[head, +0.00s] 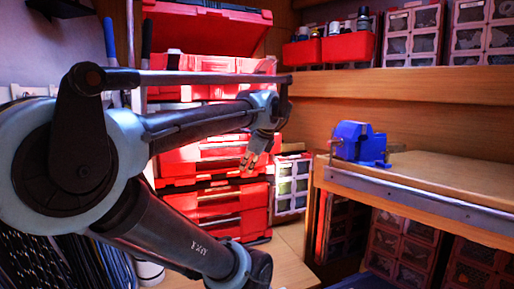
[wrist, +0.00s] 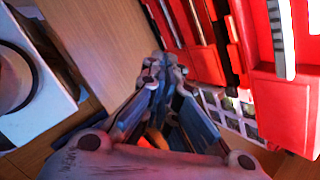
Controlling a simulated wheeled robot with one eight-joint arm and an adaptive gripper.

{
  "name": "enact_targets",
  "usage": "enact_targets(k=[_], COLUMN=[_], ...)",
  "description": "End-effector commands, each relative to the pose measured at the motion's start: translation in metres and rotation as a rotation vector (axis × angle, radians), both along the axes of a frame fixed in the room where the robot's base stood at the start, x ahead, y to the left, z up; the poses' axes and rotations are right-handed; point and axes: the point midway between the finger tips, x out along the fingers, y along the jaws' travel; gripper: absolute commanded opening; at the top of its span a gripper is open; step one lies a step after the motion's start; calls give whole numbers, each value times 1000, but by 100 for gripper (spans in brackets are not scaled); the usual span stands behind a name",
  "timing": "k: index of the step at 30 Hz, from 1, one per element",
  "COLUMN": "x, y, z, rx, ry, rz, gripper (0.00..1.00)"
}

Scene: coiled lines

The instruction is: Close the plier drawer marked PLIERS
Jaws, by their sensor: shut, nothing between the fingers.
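A stack of red drawers (head: 205,160) stands behind my arm in the head view, with pale handle strips on the fronts. No PLIERS marking is readable, so I cannot tell which one is the plier drawer or how far it stands open. In the wrist view, red drawer fronts (wrist: 265,100) fill the right side, with a silver handle strip (wrist: 281,40). My gripper (head: 250,165) is in front of the stack's right part; its fingers are together and empty. It also shows in the wrist view (wrist: 165,66), left of the red fronts; contact cannot be told.
A wooden workbench (head: 450,178) with a blue vise (head: 360,142) stands at right. A small-parts cabinet (head: 291,185) is beside the stack. Red bins (head: 348,47) sit on the shelf above. Coiled dark lines (head: 45,255) are at lower left. A wooden surface (wrist: 105,40) shows left of my gripper.

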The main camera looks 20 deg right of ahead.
Motion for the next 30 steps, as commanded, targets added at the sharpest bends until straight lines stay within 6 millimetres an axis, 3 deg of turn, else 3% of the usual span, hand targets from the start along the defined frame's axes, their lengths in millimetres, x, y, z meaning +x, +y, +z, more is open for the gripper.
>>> enact_targets(k=[9, 15, 21, 30], x=[-1, -6, -6, 13], y=[-62, -86, -93, -91], z=[78, 109, 116, 98], rx=[295, 425, 466, 465], ry=[-87, -133, -147, -143], rz=[-533, -736, -791, -785], gripper=[0, 0, 0, 0])
